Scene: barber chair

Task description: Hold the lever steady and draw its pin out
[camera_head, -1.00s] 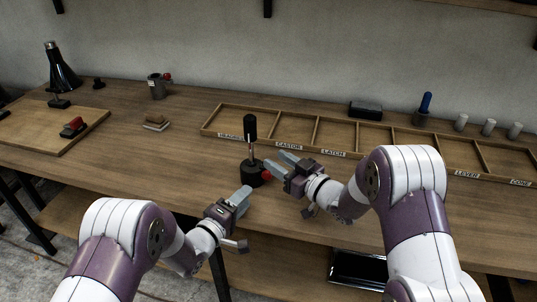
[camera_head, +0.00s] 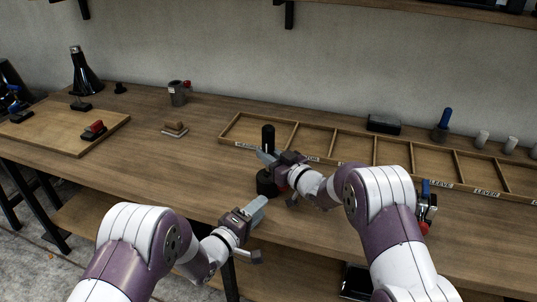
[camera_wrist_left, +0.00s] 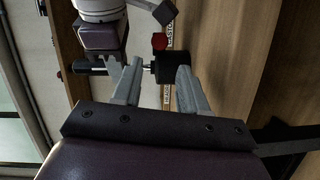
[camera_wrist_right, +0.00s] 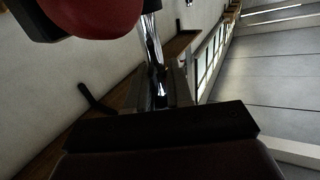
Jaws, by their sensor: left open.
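The lever stands upright near the front of the bench, with a black handle (camera_head: 268,134), a bright metal shaft (camera_wrist_right: 153,45) and a round black base (camera_head: 266,184). A red knob (camera_wrist_left: 159,41), which looks like the pin's end, sits beside the base and shows large in the right wrist view (camera_wrist_right: 90,14). My right gripper (camera_head: 266,158) is at the shaft below the handle, its fingers close together with the shaft between them. My left gripper (camera_head: 260,208) is open and empty, low in front of the base, which shows beyond its fingertips in the left wrist view.
A wooden compartment tray (camera_head: 345,146) with name labels lies behind the lever. A wooden board (camera_head: 60,130) with a red-topped object lies at left. A grey cup (camera_head: 178,93) and a small block (camera_head: 174,130) stand on the bench.

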